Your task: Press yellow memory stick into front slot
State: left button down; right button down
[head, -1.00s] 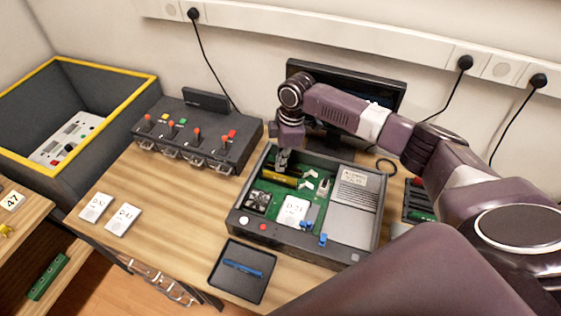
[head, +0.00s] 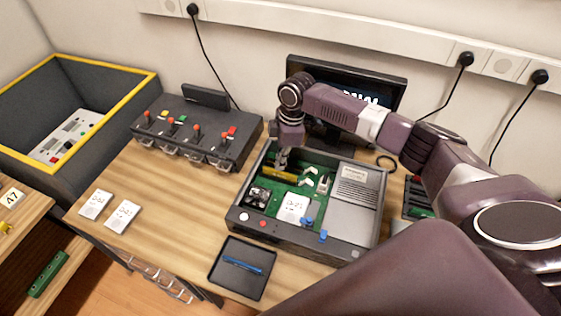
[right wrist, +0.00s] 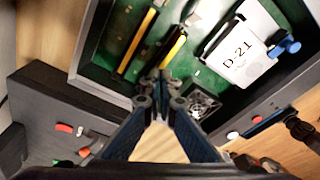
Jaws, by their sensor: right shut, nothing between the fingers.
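The yellow memory stick (head: 279,173) lies along a slot at the back left of the open computer case (head: 292,243). In the right wrist view two parallel bars with yellow edges show; one yellow bar (right wrist: 172,48) is nearest the fingers, the other (right wrist: 137,42) beside it. My right gripper (head: 283,163) points down just over the yellow stick. In the right wrist view its fingertips (right wrist: 160,84) are together with nothing between them, close to the end of the near bar. Whether they touch it I cannot tell. My left gripper is out of view.
A white card marked D-21 (head: 292,208), a fan (head: 257,196) and blue levers (head: 323,237) are in the case. A monitor (head: 388,89) stands behind. A switch box (head: 197,137) is left, a black tray (head: 222,278) with a blue tool in front.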

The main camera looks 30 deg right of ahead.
jog(key=shift+s+f+b, duration=0.1)
jog(key=shift+f+b, duration=0.4)
jog(key=shift+f, duration=0.75)
dwell(0.9)
jog(key=shift+r+p, duration=0.9)
jog(key=shift+p, duration=0.05)
notch_tip(320, 180, up, 6)
jog(key=p, duration=0.5)
jog(key=shift+f, duration=0.35)
